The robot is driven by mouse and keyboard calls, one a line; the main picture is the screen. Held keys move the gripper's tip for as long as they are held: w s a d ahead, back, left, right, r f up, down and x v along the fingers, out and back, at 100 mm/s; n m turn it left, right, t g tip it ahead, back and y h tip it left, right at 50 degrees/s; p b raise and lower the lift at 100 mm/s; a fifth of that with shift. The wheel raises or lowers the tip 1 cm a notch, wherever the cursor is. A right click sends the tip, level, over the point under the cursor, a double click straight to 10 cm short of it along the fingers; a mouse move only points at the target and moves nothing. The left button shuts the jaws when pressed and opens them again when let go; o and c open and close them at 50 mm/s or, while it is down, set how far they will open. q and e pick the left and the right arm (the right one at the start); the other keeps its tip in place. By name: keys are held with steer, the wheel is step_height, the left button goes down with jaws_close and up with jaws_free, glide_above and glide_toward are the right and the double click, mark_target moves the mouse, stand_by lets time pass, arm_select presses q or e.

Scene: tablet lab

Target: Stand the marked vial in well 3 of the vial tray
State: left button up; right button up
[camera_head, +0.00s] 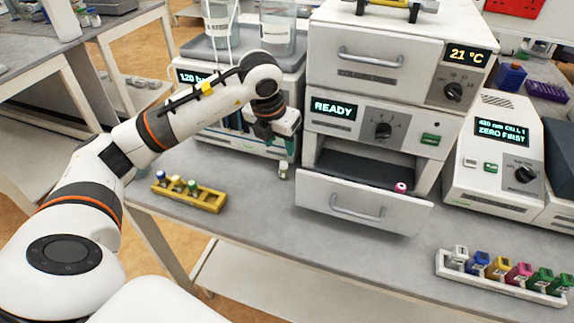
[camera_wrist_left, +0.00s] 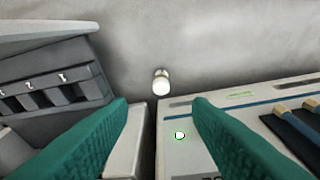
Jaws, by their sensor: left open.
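A small vial with a pale cap (camera_head: 283,170) stands on the grey bench below my left gripper. In the left wrist view this vial (camera_wrist_left: 161,82) shows between and beyond the fingertips. No mark on it can be made out. My left gripper (camera_head: 287,143) has teal fingers and points down above the vial, apart from it. In the wrist view its fingers (camera_wrist_left: 160,103) are spread and empty. A yellow tray (camera_head: 211,201) on the bench at left holds several vials with blue, white and green caps. Its well numbers cannot be read. My right gripper is out of view.
An open drawer (camera_head: 330,205) with a pink-capped vial (camera_head: 401,187) juts out just right of my left gripper. The pump unit (camera_head: 215,140) stands close behind it. The bench between the yellow tray and drawer is mostly clear.

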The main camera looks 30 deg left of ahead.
mark_target(283, 164)
arm_select(q)
steer(key=x, duration=0.3)
steer(key=shift+s+f+p, duration=0.1)
steer(key=shift+f+p, duration=0.05)
steer(key=shift+p, duration=0.15)
steer(key=shift+f, duration=0.3)
steer(key=p+x, duration=0.1)
steer(key=x, duration=0.3)
steer(key=shift+f+p, duration=0.15)
steer(key=shift+p, duration=0.25)
steer(key=shift+a+f, duration=0.1)
steer(key=shift+f, duration=0.25)
jaws_close()
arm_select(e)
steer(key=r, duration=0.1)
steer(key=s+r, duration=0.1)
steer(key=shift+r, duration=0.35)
